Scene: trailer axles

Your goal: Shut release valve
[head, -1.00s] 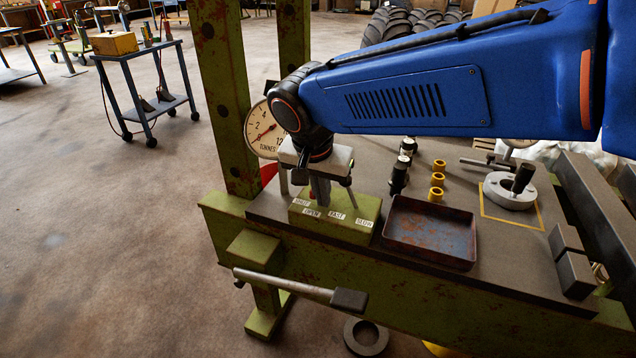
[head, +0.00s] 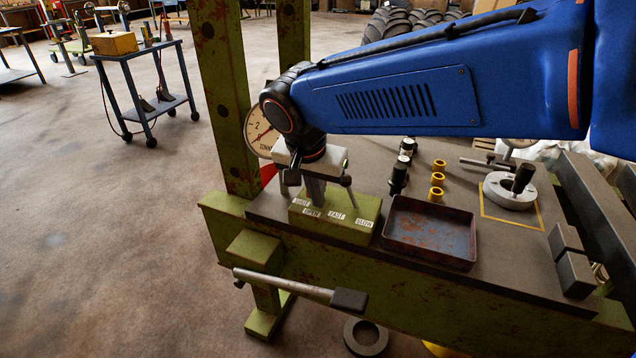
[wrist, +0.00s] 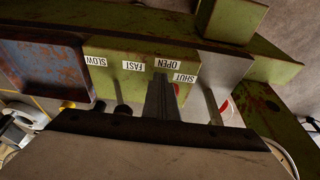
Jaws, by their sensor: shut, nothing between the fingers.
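The green valve block (head: 338,222) stands on the bench edge, with white labels SHUT, OPEN, FAST and SLOW. My gripper (head: 316,200) points down over the SHUT and OPEN end, its fingers shut and empty. In the wrist view the finger tips (wrist: 161,82) lie beside the OPEN label (wrist: 166,63). A thin lever rod (wrist: 212,106) rises on the SHUT side of the fingers. Another lever (head: 348,193) leans near FAST, on the right of the fingers. My gripper hides part of the block, and I cannot tell whether the fingers touch the SHUT-side rod.
A rusty tray (head: 430,231) sits right of the block. A round gauge (head: 259,133) and a green upright (head: 228,90) stand behind and left. Yellow bushings (head: 437,180) are further right. A pump handle (head: 300,287) juts out in front, below the bench.

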